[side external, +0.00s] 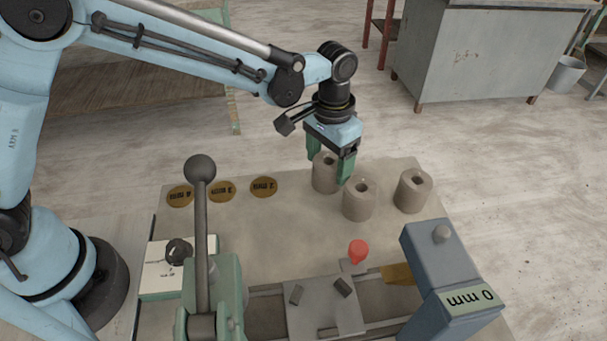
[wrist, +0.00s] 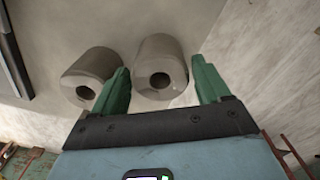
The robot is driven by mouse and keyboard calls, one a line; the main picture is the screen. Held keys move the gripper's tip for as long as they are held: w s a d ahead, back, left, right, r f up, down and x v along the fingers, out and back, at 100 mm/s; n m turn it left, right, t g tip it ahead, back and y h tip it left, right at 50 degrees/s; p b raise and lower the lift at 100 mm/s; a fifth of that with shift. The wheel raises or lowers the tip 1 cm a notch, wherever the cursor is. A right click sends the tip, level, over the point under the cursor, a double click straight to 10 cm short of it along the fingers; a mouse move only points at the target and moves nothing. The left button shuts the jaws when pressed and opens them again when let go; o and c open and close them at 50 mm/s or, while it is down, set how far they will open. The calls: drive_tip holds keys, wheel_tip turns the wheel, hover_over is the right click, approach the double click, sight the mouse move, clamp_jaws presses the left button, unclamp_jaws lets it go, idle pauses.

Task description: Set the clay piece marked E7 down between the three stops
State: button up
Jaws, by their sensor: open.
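Three grey-brown clay cylinders with holes in their tops stand on the table: one at the back left (side external: 324,178), one in the middle (side external: 359,205), one at the right (side external: 413,194). I cannot read E7 on any. My gripper (side external: 329,168) is open, pointing down at the back-left cylinder. In the wrist view, one cylinder (wrist: 160,88) shows between the green fingers, with a gap on each side, and another (wrist: 88,72) lies left of them.
A green lever press (side external: 213,300) stands at the front left and a grey-blue block labelled 0 mm (side external: 440,262) at the right. A red knob (side external: 357,249) rises behind the plate. Round thickness discs (side external: 222,191) lie at the back left. The middle tabletop is clear.

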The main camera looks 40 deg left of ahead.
sight(329, 166)
drive_tip(key=shift+f, duration=0.8)
drive_tip(key=shift+c, duration=0.2)
drive_tip(key=c, duration=1)
drive_tip(key=r, duration=0.9)
drive_tip(key=shift+s+d+r, duration=0.2)
drive_tip(key=shift+r, duration=0.2)
drive_tip(key=shift+c, duration=0.2)
drive_tip(key=s+d+r+m, duration=0.1)
drive_tip(key=s+d+m, duration=0.1)
drive_tip(key=s+d, duration=0.7)
drive_tip(key=s+d+r+m, duration=0.2)
drive_tip(key=s+d+m, duration=0.15)
drive_tip(key=s, duration=0.95)
drive_tip(key=shift+n, duration=0.45)
drive_tip(key=shift+w+d+f, duration=0.15)
drive_tip(key=shift+f, duration=2.25)
drive_tip(key=shift+w+d+f, duration=0.1)
drive_tip(key=shift+f, duration=2.25)
